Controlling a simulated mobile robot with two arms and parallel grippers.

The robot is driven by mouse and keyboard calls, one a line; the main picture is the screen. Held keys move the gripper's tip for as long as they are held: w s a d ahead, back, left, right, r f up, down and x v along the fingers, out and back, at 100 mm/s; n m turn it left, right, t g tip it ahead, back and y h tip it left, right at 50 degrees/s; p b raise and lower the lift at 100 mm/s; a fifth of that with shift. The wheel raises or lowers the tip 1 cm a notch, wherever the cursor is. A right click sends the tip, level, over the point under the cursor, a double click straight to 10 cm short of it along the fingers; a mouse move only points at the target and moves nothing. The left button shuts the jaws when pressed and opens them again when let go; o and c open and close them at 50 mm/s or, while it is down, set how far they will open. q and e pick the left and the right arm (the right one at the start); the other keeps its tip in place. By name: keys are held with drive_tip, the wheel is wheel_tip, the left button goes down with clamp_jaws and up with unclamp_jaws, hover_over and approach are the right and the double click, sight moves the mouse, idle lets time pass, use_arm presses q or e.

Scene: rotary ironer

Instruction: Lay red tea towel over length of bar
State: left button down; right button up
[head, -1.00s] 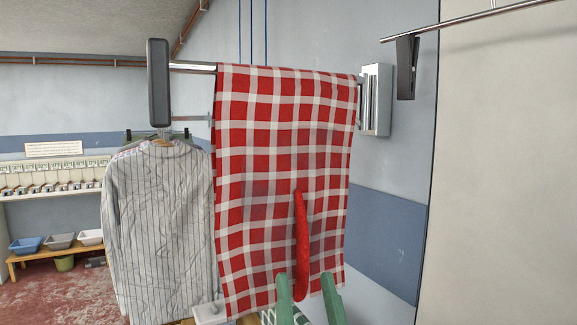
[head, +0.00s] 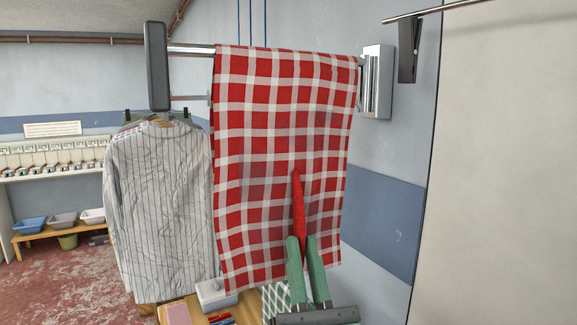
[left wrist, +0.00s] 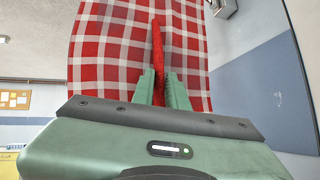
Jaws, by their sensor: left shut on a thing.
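The red and white checked tea towel (head: 265,130) hangs over the metal bar (head: 190,50), its front face spread toward me. The bar shows bare at the left end, and the towel covers it from there to near its right end. My left gripper (head: 303,240) is low at the front of the towel, its green fingers shut on a pinched red fold of it. In the left wrist view the towel (left wrist: 110,50) hangs ahead, with the fold between the gripper's fingers (left wrist: 162,85). The towel's back side is hidden. My right gripper is not in view.
A striped shirt (head: 160,200) hangs left of the towel. A wooden table below holds a white tray (head: 211,293). A second rail (head: 470,12) with a dark clip (head: 407,55) is at upper right. Basins (head: 62,221) stand on a bench at far left.

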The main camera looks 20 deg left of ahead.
use_arm(q)
wheel_tip(320, 180, up, 12)
drive_tip(key=p, duration=1)
drive_tip(key=shift+d+f, duration=0.1)
drive_tip(key=shift+r, duration=1.85)
wheel_tip(320, 180, up, 3)
drive_tip(key=shift+f, duration=0.15)
wheel_tip(320, 180, up, 9)
drive_tip(key=shift+r, duration=0.1)
wheel_tip(320, 180, up, 10)
hover_over(306, 54)
drive_tip(key=s+d, duration=0.1)
drive_tip(key=s, duration=0.3)
drive_tip(key=shift+w+d+f, duration=0.15)
drive_tip(key=shift+f, duration=0.05)
